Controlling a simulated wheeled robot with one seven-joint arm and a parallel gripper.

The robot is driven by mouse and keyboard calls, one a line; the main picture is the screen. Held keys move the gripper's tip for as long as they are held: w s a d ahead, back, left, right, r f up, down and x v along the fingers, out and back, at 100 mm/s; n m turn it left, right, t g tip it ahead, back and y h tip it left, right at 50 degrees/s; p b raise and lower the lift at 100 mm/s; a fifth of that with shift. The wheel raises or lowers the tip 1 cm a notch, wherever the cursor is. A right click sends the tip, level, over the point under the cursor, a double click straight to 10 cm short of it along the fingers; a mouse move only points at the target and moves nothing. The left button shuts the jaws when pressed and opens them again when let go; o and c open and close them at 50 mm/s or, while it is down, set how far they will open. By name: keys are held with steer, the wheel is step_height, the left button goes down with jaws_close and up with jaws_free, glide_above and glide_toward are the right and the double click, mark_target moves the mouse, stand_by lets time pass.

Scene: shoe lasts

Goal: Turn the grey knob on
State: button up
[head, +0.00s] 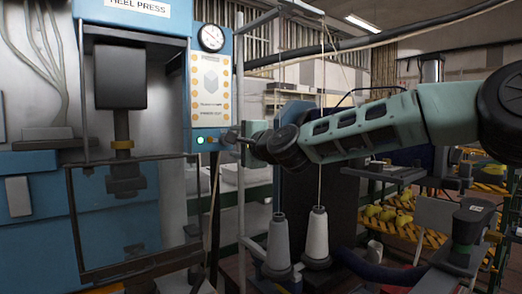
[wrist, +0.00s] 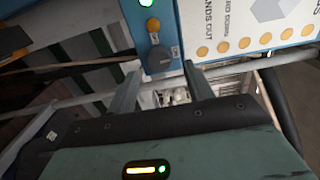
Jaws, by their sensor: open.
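The grey knob (wrist: 159,60) is a round dark grey knob on the blue press panel, in line below an orange button (wrist: 153,25) and a lit green lamp (wrist: 146,3) in the wrist view. My gripper (wrist: 160,66) is open, its two fingertips on either side of the knob in that picture. I cannot tell whether they touch it or stop just short of it. In the head view, my gripper (head: 236,138) reaches the lower right corner of the panel from the right and hides the knob. The green lamp (head: 201,140) is lit there too.
The heel press (head: 135,20) stands at left, with a wire-frame guard (head: 72,215) in front of its tool. A gauge (head: 211,38) and an instruction plate (head: 210,88) are above the knob. Thread cones (head: 278,243) stand below my arm. A pale upright post (head: 240,200) is close by.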

steer(key=b+v, duration=0.3)
steer(key=v, duration=1.1)
steer(key=shift+s+d, duration=0.15)
steer(key=shift+s, duration=0.05)
